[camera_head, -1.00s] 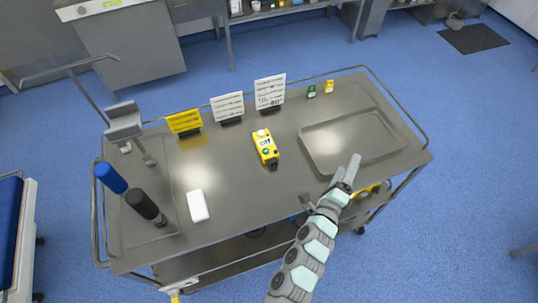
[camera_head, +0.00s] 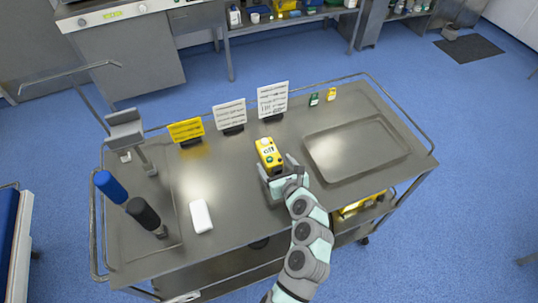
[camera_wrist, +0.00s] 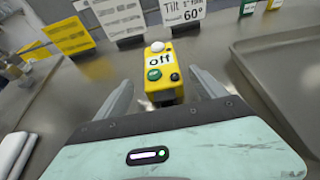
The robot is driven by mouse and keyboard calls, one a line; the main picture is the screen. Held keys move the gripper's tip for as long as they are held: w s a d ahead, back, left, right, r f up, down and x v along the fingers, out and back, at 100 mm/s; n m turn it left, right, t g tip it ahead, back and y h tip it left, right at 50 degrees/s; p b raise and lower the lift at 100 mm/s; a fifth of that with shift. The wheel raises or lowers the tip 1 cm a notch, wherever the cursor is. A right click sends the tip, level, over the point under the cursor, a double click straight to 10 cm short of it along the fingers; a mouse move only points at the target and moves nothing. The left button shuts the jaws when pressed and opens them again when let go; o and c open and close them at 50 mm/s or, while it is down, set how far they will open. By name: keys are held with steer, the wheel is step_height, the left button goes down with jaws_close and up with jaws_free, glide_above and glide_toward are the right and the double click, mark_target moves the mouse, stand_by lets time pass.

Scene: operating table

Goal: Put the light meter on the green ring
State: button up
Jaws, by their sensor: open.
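A yellow device (camera_head: 268,153) with a white dome at its far end lies near the middle of the cart top; it looks like the light meter. In the wrist view the device (camera_wrist: 163,76) shows the word "off", a green button and a dark button. My gripper (camera_head: 277,165) is open at the near end of the device. In the wrist view its fingers lie on either side of the device, with a gap on both sides. I cannot make out a green ring in either view.
A shallow metal tray (camera_head: 352,178) is at the right. A yellow sign (camera_head: 186,130) and two white signs (camera_head: 229,114) (camera_head: 272,98) stand behind. A white block (camera_head: 201,216), a black cylinder (camera_head: 144,213) and a blue cylinder (camera_head: 110,185) are at the left. A rail (camera_head: 330,78) edges the cart.

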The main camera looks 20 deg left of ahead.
mark_target(272, 157)
steer(key=shift+x, duration=0.75)
steer(key=shift+r+b+x, duration=0.15)
steer(key=shift+b+x, duration=0.2)
steer(key=shift+x, duration=0.9)
steer(key=shift+r+b+x, duration=0.15)
steer(key=shift+b+x, duration=0.2)
steer(key=shift+x, duration=0.95)
steer(key=shift+w, duration=0.15)
steer(key=shift+c, duration=0.3)
jaws_close()
steer(key=shift+r, duration=0.1)
